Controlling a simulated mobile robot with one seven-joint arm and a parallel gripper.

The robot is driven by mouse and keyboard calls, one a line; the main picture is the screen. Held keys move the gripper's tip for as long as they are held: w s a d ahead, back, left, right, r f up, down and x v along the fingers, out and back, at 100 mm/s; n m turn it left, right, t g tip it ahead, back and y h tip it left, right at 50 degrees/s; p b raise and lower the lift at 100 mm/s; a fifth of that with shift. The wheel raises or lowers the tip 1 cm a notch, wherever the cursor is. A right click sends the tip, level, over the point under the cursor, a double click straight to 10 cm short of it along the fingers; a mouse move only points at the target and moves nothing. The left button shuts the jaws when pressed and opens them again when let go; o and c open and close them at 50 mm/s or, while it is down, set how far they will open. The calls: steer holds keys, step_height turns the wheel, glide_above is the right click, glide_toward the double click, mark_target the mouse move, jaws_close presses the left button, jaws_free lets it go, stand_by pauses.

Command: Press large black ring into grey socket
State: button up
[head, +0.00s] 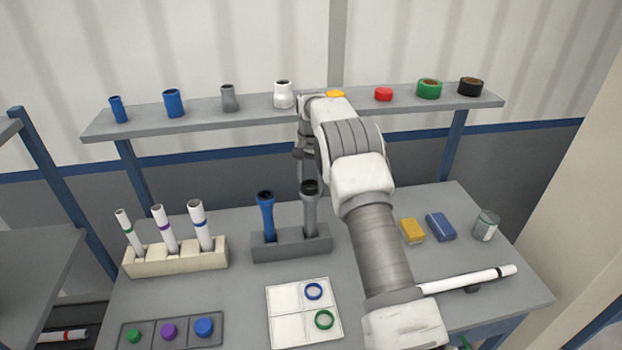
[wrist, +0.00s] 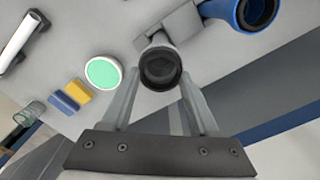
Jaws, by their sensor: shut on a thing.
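The grey socket (head: 310,216) is a grey pipe with a flared top, standing upright in a grey block (head: 290,246) beside a blue one (head: 266,215). My gripper (head: 309,178) is at the top of the grey socket. In the wrist view, my gripper (wrist: 161,82) has its two fingers on either side of the large black ring (wrist: 160,65), shut on it. The ring lines up with the socket's mouth; I cannot tell how deep it sits. The grey socket's body (wrist: 156,40) shows behind the ring.
White pipes stand in a cream rack (head: 178,261) at left. Yellow (head: 412,230) and blue (head: 440,227) blocks and a jar (head: 486,225) are at right. A shelf (head: 200,124) runs behind.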

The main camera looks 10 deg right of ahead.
steer(key=o, duration=1.4)
steer(key=shift+o, duration=0.3)
steer(key=shift+r, duration=0.15)
step_height(320, 180, up, 7)
steer(key=p, duration=0.4)
steer(key=shift+p, duration=0.35)
jaws_close()
